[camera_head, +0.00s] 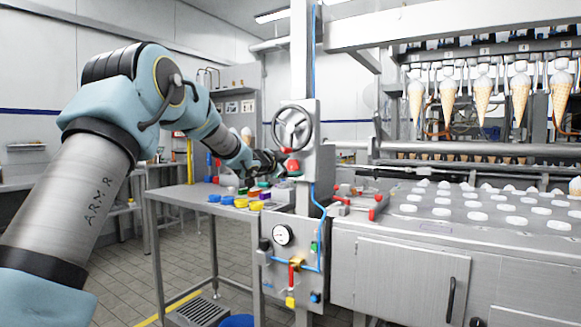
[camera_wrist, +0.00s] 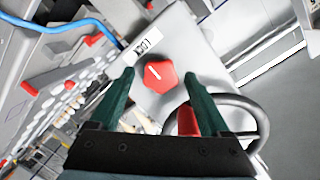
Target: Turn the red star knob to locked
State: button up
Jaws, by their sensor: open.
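The red star knob (camera_wrist: 161,77) sits on the grey panel in the wrist view, with a short white line on its face. A white label (camera_wrist: 144,43) with dark lettering is beside it; I cannot read it surely. My gripper (camera_wrist: 158,76) is open, with its two dark green fingertips on either side of the knob. A gap shows on each side, and I cannot tell how deep the fingers reach. In the head view the knob (camera_head: 294,168) is on the upright column, with my gripper (camera_head: 279,164) at its left.
A handwheel (camera_head: 292,127) is just above the knob. A red part (camera_wrist: 187,121) shows beside the right finger. A steel table (camera_head: 177,193) with coloured pieces is to the left. A gauge (camera_head: 283,235) and valves are below. The cone machine (camera_head: 480,225) fills the right.

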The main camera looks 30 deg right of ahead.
jog(key=b+v, duration=0.1)
jog(key=v, duration=1)
jog(key=shift+b, duration=0.35)
